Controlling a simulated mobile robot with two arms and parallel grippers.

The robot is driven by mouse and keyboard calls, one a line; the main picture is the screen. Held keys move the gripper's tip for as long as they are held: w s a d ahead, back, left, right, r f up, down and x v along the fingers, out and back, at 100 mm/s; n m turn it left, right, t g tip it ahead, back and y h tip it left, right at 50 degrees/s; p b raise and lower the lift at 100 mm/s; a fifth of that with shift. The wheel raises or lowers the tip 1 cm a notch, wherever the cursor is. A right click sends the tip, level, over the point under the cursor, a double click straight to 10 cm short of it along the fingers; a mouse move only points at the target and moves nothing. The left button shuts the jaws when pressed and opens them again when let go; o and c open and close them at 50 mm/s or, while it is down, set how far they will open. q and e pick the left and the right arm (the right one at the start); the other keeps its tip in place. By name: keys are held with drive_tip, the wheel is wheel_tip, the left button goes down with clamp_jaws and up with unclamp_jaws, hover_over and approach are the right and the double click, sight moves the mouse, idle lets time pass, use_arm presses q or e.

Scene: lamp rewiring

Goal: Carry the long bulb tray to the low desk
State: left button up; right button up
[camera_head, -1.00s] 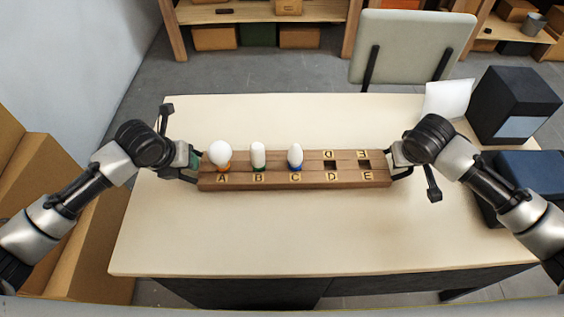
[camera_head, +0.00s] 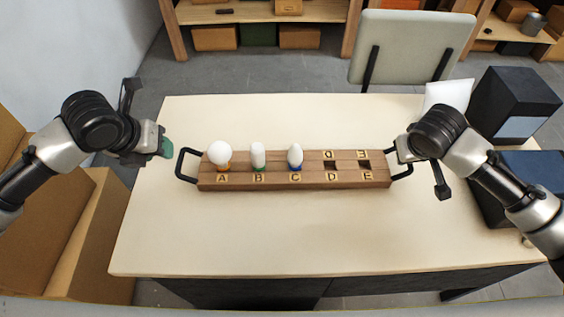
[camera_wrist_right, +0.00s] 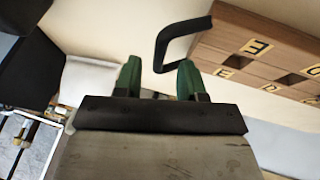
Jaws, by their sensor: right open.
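The long wooden bulb tray (camera_head: 300,182) lies flat on the cream desk (camera_head: 300,235). It holds a round bulb on an orange base (camera_head: 220,154) at A, a tubular bulb on a green base (camera_head: 258,155) at B and a pointed bulb on a blue base (camera_head: 295,156) at C. D and E are empty. My left gripper (camera_head: 167,147) is clear of the left black handle (camera_head: 183,164); its finger gap is not visible. My right gripper (camera_wrist_right: 159,78) is open at the right handle (camera_wrist_right: 178,38), whose near end shows between its green fingertips.
A grey chair (camera_head: 412,48) stands behind the desk. A black box (camera_head: 513,105) and a dark blue object (camera_head: 530,165) are at the right. Cardboard boxes (camera_head: 75,235) stand at the left. The desk in front of the tray is clear.

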drive_tip(key=v, duration=0.7)
drive_tip(key=shift+r, duration=0.3)
drive_tip(key=shift+s+a, duration=0.1)
drive_tip(key=shift+s, duration=0.1)
